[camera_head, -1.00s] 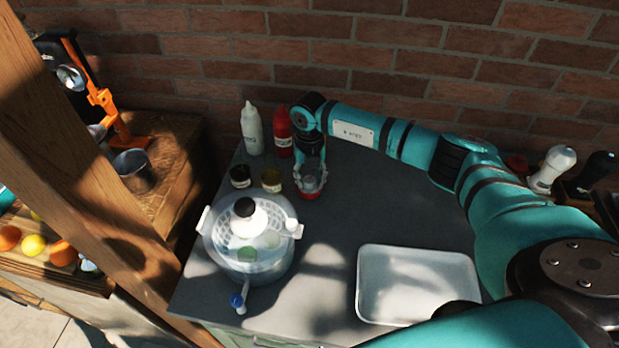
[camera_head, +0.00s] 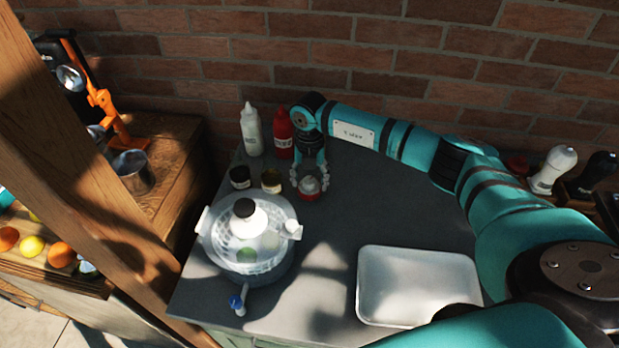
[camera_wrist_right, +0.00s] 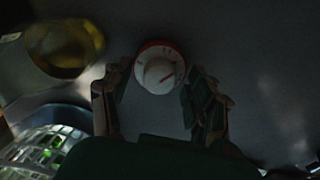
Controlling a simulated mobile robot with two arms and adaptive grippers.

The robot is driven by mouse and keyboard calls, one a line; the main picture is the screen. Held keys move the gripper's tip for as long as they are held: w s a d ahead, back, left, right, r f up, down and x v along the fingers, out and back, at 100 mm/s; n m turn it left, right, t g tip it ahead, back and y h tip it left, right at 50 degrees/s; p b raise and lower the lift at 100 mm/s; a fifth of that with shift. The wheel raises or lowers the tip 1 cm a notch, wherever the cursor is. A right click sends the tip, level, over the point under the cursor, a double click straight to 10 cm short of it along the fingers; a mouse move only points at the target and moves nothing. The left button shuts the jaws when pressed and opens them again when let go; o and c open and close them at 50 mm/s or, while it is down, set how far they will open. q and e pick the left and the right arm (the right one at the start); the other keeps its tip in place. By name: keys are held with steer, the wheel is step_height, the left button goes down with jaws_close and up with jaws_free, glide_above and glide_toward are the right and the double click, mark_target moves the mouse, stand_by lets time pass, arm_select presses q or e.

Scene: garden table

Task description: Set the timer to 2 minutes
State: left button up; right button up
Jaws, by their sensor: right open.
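The timer (camera_head: 309,187) is a small round thing with a red base and a whitish dial top, standing on the grey counter. In the right wrist view the timer (camera_wrist_right: 159,68) shows its white dial, a red rim and a reddish mark; I cannot read its setting. My right gripper (camera_head: 310,178) points down over the timer. In the wrist view the right gripper's fingers (camera_wrist_right: 160,95) are spread, one on each side of the dial, with gaps between them and it. My left gripper is not in view.
A salad spinner (camera_head: 248,240) stands in front of the timer to the left. Two small jars (camera_head: 271,181) (camera_head: 240,177) and white (camera_head: 251,130) and red (camera_head: 282,133) bottles are close by. A white tray (camera_head: 418,250) lies at front right. The counter's middle is clear.

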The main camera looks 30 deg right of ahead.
mark_target(310, 180)
step_height(310, 180, up, 12)
stand_by(0.5)
